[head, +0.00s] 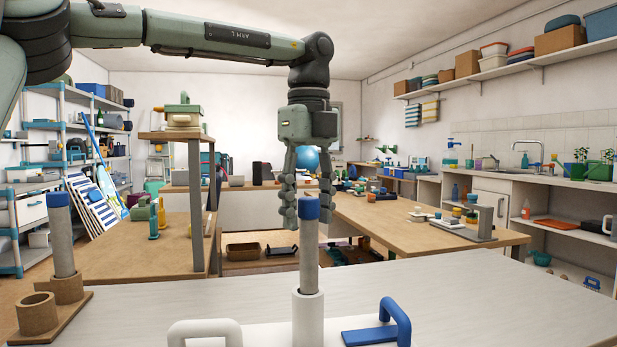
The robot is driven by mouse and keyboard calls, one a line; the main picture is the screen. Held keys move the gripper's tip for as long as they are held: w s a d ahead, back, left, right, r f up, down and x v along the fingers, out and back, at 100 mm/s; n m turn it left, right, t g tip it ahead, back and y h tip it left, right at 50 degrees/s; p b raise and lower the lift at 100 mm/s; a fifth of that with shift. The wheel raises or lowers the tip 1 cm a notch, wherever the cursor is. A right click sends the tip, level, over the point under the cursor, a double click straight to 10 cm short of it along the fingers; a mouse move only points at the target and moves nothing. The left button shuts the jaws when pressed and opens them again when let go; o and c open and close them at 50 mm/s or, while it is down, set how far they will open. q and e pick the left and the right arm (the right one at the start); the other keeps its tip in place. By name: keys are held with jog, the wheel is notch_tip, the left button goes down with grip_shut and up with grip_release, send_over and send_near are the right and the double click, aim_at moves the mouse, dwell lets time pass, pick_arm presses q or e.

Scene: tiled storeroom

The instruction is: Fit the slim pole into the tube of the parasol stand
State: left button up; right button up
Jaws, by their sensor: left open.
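A slim grey pole (309,256) with a blue top stands upright in the middle. Its lower end is inside the white tube (308,322) of what looks like the parasol stand; how deep it reaches is hidden. My left gripper (304,208) points down from above, open, with its fingers around or just behind the pole's blue top. I cannot tell whether they touch it. A second grey pole (63,245) with a blue top stands in a brown holder (68,289) at the left. My right gripper is not in view.
The pale tabletop (170,300) has free room left of the tube. A white handle (207,326) and a blue handle (397,316) flank the tube. A brown base with an empty short tube (37,315) sits at left. Wooden tables (400,222) stand behind.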

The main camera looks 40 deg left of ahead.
pick_arm(q)
notch_tip(320, 180, up, 6)
jog(key=shift+r, duration=0.25)
dwell(0.5)
